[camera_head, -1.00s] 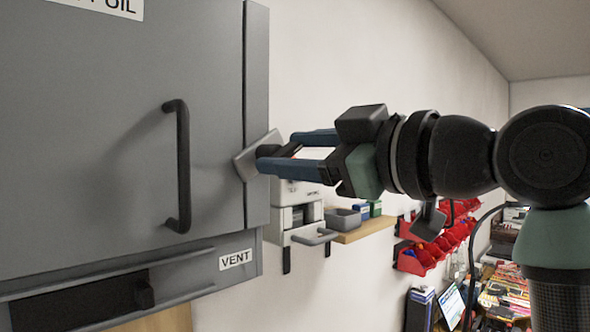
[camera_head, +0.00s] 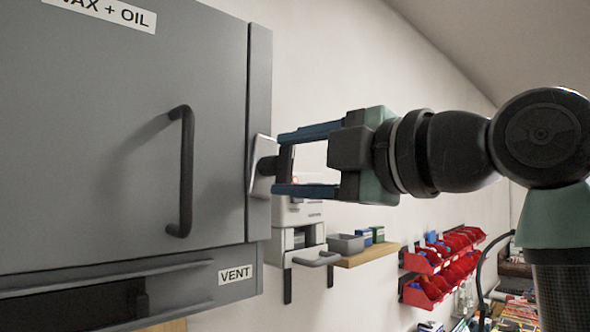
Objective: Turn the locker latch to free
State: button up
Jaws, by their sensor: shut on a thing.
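The grey locker (camera_head: 110,150) fills the left of the view, its door closed, with a black bar handle (camera_head: 187,170). The latch (camera_head: 260,168) is at the door's right edge: a light metal plate with a black grip part in front. The plate now stands nearly upright. My gripper (camera_head: 279,165) reaches in from the right, its two blue fingers one above the other at the latch's black part. It is shut on the latch; the exact contact is partly hidden by the fingers.
Below and behind my gripper, a white machine (camera_head: 300,235) and a wooden shelf (camera_head: 368,255) with a grey bin and small boxes are on the wall. Red bins (camera_head: 440,265) hang farther right. A VENT panel (camera_head: 235,274) lies under the door.

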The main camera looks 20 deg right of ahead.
jog(key=shift+n, duration=0.8)
jog(key=o, duration=1.4)
jog(key=shift+a+f, duration=0.1)
